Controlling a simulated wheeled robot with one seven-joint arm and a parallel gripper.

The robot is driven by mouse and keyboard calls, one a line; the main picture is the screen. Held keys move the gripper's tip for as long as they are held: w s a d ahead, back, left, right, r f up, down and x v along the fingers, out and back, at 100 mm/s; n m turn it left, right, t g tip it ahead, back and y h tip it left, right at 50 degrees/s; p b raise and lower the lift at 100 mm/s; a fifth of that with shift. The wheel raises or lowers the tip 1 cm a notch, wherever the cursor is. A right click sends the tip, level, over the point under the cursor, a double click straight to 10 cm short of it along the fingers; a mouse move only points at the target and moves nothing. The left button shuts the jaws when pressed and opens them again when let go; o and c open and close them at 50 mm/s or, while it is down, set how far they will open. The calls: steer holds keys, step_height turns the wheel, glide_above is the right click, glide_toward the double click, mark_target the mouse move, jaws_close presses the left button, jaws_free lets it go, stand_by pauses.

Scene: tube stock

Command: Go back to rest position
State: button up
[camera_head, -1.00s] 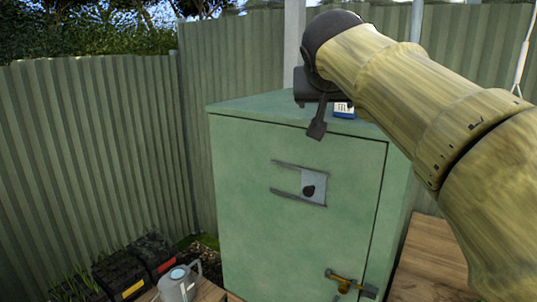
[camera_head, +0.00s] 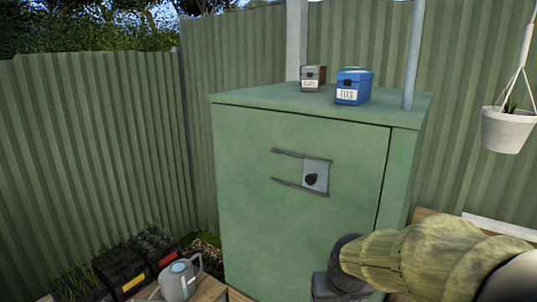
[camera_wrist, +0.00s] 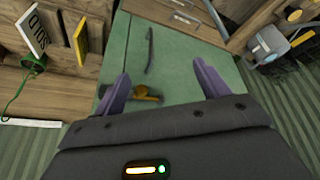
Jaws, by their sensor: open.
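My gripper shows in the wrist view (camera_wrist: 162,75), with its two purple fingers spread apart and nothing between them. The green cabinet (camera_head: 270,165) stands beyond it, and its door front also fills the middle of the wrist view (camera_wrist: 185,55). A brass latch (camera_wrist: 145,96) on the cabinet shows near the left finger; I cannot tell the gap between them. In the head view my arm reaches in from the lower right, low in front of the cabinet. The fingers do not show there, and the arm hides the lower right of the door.
A blue labelled box (camera_head: 353,88) and a grey labelled box (camera_head: 312,78) sit on the cabinet top. A watering can (camera_head: 180,281) and dark planters (camera_head: 120,270) stand at lower left. A white pot (camera_head: 506,129) hangs at right. Corrugated fence (camera_head: 95,150) closes the back.

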steer(key=s+d+f+g, duration=0.1)
steer(key=s+f+g, duration=0.1)
steer(key=s+f, duration=0.7)
steer(key=shift+b, duration=0.3)
stand_by(0.3)
